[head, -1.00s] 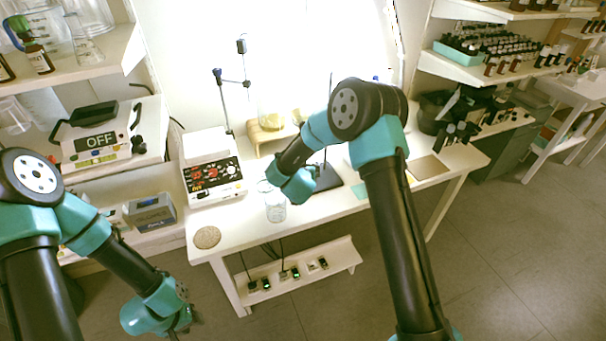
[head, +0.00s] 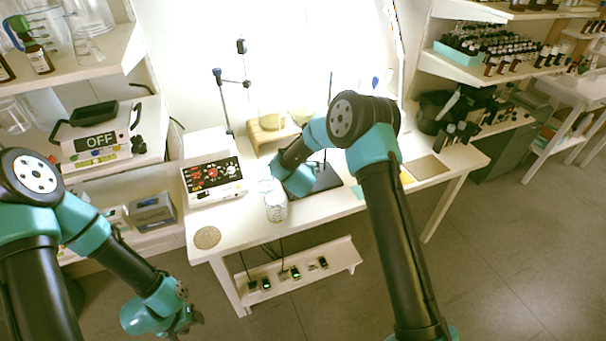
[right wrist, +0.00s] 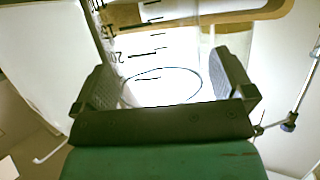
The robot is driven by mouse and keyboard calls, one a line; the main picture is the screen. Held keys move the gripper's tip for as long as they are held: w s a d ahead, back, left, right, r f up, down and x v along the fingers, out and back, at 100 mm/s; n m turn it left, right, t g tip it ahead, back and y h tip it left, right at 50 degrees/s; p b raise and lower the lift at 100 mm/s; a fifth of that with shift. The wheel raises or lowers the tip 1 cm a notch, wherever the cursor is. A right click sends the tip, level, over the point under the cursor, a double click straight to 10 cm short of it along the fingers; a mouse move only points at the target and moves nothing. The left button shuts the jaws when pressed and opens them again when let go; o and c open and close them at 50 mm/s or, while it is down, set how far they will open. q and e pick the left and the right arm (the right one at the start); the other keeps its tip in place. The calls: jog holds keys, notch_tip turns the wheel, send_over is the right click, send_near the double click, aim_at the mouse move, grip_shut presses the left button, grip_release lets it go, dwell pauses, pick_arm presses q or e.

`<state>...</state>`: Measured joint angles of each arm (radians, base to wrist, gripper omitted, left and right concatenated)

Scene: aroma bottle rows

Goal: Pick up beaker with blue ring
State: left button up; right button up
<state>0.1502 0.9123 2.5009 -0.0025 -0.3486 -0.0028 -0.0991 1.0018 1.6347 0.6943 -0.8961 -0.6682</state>
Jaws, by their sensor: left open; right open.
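A clear glass beaker (head: 276,208) stands upright near the front edge of the white table. In the right wrist view the beaker (right wrist: 152,50) shows black scale marks and a thin dark ring line low down; its ring colour is hard to tell. My right gripper (right wrist: 165,78) is open, with one finger on each side of the beaker; I cannot tell whether they touch the glass. My left gripper (head: 186,321) hangs open and empty, low at the left, away from the table.
A white device with a black panel (head: 213,177) stands left of the beaker. A round cork mat (head: 207,237) lies at the table's front left. A dark stand base (head: 327,178) is behind my right wrist. A wooden stand with glassware (head: 268,134) is at the back.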

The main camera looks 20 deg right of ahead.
jog(key=c, duration=1.3)
